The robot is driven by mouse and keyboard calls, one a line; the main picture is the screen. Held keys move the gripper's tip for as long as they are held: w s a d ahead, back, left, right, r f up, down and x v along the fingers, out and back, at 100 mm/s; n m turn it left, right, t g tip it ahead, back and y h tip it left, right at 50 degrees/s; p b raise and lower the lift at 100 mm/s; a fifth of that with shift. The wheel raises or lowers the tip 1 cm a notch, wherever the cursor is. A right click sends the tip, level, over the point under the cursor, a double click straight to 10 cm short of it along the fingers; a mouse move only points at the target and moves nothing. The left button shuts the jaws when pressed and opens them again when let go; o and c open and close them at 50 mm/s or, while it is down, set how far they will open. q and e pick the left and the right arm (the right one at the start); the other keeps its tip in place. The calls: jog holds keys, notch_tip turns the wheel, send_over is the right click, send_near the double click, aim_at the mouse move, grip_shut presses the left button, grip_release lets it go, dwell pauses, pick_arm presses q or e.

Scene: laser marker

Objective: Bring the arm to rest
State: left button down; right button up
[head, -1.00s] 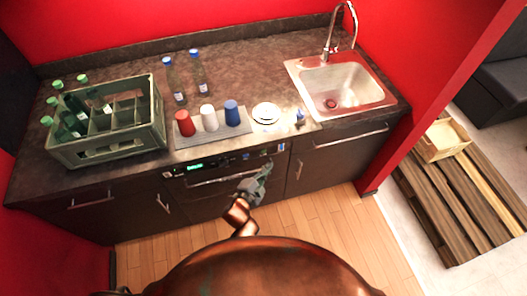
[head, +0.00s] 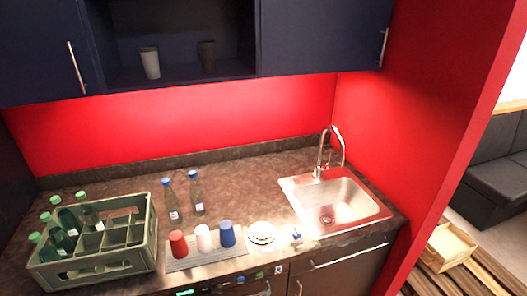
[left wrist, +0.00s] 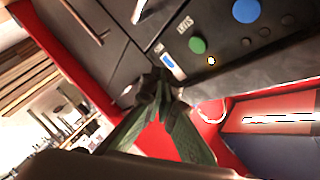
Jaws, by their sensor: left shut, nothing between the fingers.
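My left gripper (left wrist: 160,88) shows in the left wrist view, its two green-grey fingers meeting at dark tips. It is shut and empty. Its tips are in front of a dark appliance panel (left wrist: 225,65) with a green button, a blue button and a START label. Whether the tips touch the panel cannot be told. In the head view the arm is at or below the bottom edge, and I cannot make out the gripper clearly. My right gripper is in no view.
The counter (head: 120,185) holds a green crate (head: 150,262) with bottles, two bottles (head: 172,203), red (head: 178,244), white (head: 203,238) and blue (head: 227,234) cups on a grey mat (head: 212,257), white plates (head: 262,231) and a sink (head: 340,200). Blue cabinets (head: 320,40) hang above.

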pick_arm(q)
jog(key=s+a+f+n+g+y, duration=0.2)
jog(key=s+a+f, duration=0.4)
jog(key=f, duration=0.5)
jog(key=s+a+f+n+g+y, duration=0.1)
jog(key=s+a+f+n+g, duration=0.15)
jog(key=s+a+f, duration=0.6)
jog(key=s+a+f+n+g+y, duration=0.2)
jog(key=a+f+n, duration=0.1)
jog(key=f, duration=1.1)
jog(key=s+a+f+n+g, duration=0.2)
jog(key=s+a+f, duration=0.3)
jog(key=s, duration=0.8)
jog(key=s+a+f+n+g+y, duration=0.1)
jog(key=s+a+f, duration=0.5)
jog(key=s, duration=0.7)
jog(key=s+a+f+n+g+y, duration=0.1)
jog(key=s+a+f+n+g, duration=0.2)
jog(key=s, duration=1.1)
notch_tip(320, 180, down, 3)
jog(key=shift+a+f+n, duration=0.1)
jog(key=shift+a+n, duration=0.85)
jog(key=shift+a, duration=0.3)
